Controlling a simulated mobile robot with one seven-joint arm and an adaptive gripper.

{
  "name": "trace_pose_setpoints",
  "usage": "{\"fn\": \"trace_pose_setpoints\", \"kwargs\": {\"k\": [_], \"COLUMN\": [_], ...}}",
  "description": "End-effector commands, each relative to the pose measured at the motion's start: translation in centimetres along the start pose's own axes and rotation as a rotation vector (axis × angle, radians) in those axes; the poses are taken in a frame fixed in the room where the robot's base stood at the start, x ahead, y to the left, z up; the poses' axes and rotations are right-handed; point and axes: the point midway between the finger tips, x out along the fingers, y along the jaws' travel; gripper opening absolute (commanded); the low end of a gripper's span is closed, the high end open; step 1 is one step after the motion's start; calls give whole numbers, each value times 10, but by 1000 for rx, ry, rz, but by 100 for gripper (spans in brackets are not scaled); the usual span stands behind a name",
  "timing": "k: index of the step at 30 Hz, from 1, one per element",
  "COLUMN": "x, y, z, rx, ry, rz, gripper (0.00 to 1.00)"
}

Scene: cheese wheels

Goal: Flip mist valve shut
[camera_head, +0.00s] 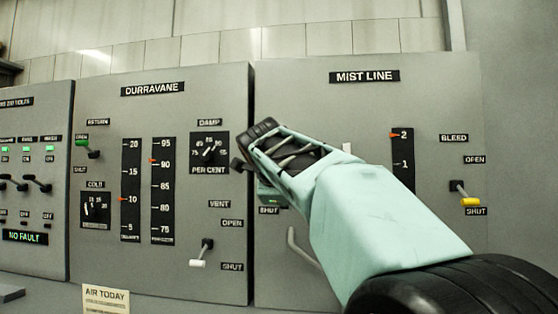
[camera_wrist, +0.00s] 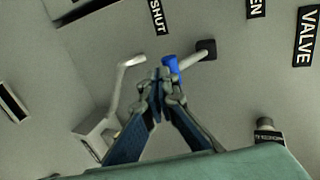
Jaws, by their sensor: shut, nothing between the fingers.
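The mist valve lever has a blue end (camera_wrist: 168,65) on a pale shaft, coming from a dark pivot (camera_wrist: 206,48) in the wrist view. Its blue end lies on the SHUT label's (camera_wrist: 158,17) side of the pivot, about level with that label. My gripper (camera_wrist: 163,80) is shut and empty, its fingertips right at the blue end; I cannot tell whether they touch. In the head view my arm reaches to the left part of the MIST LINE panel (camera_head: 365,76) and hides the lever. The SHUT label (camera_head: 269,210) there is partly covered.
A bent metal handle (camera_wrist: 121,80) stands out close beside the fingers. The bleed lever with a yellow end (camera_head: 470,201) is at the right. The DURRAVANE panel (camera_head: 152,90), with a white-ended vent lever (camera_head: 197,262), stands to the left.

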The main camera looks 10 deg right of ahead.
Motion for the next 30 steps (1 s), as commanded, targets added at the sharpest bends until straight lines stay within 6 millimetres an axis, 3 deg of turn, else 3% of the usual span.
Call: {"fn": "trace_pose_setpoints", "kwargs": {"k": [30], "x": [-9], "y": [-16], "z": [-8], "rx": [1], "ry": [1], "rz": [0], "gripper": [0]}}
